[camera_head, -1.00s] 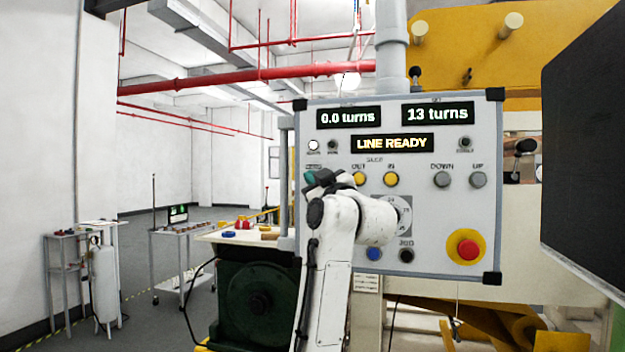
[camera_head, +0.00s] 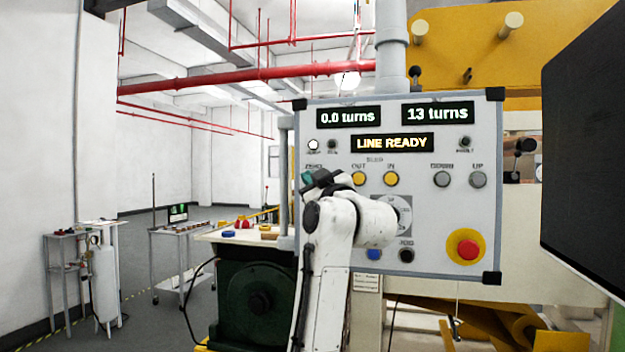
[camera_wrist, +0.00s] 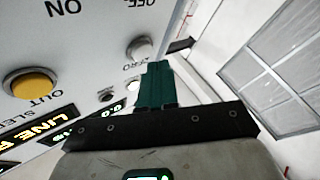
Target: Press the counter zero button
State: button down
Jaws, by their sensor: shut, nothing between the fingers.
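The grey control panel (camera_head: 440,225) faces me in the head view. In the wrist view the gripper (camera_wrist: 154,68) points toward the panel, just right of and below the button. I cannot tell whether it touches the button.
The yellow OUT button (camera_head: 359,178) and IN button (camera_head: 391,179) are right of the gripper. A red emergency button (camera_head: 467,249) is at the lower right. The displays read 0.0 turns (camera_head: 348,117), 13 turns (camera_head: 437,112) and LINE READY (camera_head: 392,143). A dark screen (camera_head: 590,170) stands at the far right.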

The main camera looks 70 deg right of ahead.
jog(key=shift+a, duration=0.15)
jog(key=a, duration=0.4)
jog(key=shift+s+a, duration=0.15)
jog(key=shift+a, duration=0.25)
dwell(1.1)
